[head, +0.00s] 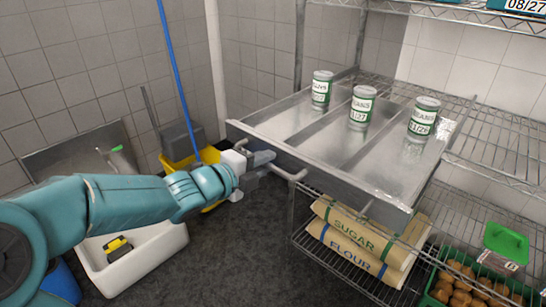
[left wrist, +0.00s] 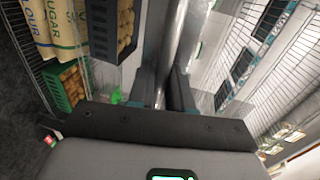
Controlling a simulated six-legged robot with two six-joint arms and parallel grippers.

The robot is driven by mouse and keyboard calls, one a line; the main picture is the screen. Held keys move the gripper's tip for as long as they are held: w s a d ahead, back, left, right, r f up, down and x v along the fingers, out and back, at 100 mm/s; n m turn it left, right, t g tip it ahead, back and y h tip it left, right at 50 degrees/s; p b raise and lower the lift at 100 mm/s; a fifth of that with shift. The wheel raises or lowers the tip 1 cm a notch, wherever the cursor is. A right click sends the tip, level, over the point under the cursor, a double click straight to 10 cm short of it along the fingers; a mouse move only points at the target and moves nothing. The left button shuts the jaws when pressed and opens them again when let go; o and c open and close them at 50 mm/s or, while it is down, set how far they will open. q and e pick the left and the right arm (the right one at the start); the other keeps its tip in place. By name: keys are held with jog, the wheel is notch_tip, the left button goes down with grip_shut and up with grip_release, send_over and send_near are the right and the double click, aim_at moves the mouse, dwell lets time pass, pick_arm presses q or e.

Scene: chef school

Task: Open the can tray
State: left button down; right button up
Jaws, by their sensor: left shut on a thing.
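The can tray (head: 385,170) is a shallow metal tray with divided lanes, sticking out from the front of the wire rack. Three green-and-white labelled cans stand upright in it: a left can (head: 321,90), a middle can (head: 361,107) and a right can (head: 423,119). A grey bar handle (head: 292,174) runs along its front. My left gripper (head: 264,158) is shut on the handle. In the left wrist view my left fingers (left wrist: 165,90) close around the bar, partly hiding it. My right gripper is not in view.
Below the tray, flour and sugar sacks (head: 358,240) lie on a lower shelf beside a green crate (head: 435,280) of brown round items. A white sink-like basin (head: 135,262), a yellow mop bucket (head: 180,163) and a blue pole (head: 176,75) are at left. Dark floor shows between.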

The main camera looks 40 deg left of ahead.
pick_arm(q)
jog(key=shift+v, duration=1.05)
jog(key=shift+f, duration=0.15)
jog(key=c, duration=1.2)
grip_release()
jog(key=shift+c, duration=0.2)
jog(key=shift+s, duration=0.15)
jog(key=p+v, duration=0.2)
jog(key=v, duration=1.4)
jog(key=shift+s+a, duration=0.1)
